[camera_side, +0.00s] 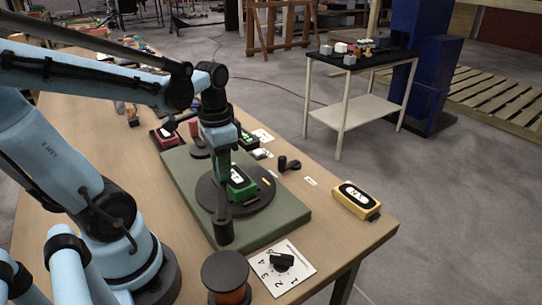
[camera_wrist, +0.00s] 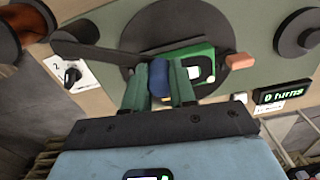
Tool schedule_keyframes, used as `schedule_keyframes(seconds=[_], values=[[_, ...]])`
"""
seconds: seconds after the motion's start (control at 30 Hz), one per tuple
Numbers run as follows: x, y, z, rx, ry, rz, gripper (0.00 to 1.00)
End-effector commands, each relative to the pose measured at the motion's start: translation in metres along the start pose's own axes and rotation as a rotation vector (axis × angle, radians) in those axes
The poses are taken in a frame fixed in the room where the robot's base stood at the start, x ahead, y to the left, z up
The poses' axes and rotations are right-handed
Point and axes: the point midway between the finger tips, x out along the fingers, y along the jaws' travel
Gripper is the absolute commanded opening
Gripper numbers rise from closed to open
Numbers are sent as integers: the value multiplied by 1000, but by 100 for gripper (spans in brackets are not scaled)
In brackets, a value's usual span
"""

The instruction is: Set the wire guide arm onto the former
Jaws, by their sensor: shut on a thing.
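The dark wire guide arm (camera_wrist: 98,52) runs from its round pivot post to a blue grip (camera_wrist: 160,76). My gripper (camera_wrist: 160,88) is shut on this blue grip. The post (camera_side: 223,232) stands at the front of the green base in the side view. A green box with a white face, apparently the former (camera_wrist: 203,68), sits on the dark round disc (camera_wrist: 130,25). It also shows in the side view (camera_side: 238,183), partly behind my gripper (camera_side: 222,172). The blue grip is over its left part in the wrist view; I cannot tell whether they touch.
A copper wire spool (camera_side: 226,278) and a numbered dial plate (camera_side: 282,268) stand in front of the green base (camera_side: 295,215). A yellow box (camera_side: 356,201) lies right and a red box (camera_side: 166,137) behind. A display (camera_wrist: 284,93) reads "0 turns".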

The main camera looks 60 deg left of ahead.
Motion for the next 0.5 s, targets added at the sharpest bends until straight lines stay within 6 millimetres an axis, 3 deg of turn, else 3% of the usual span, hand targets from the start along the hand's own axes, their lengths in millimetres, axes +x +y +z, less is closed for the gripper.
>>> schedule_keyframes(seconds=[0.5], values=[[0, 9, -17, 171, 0, 0, 0]])
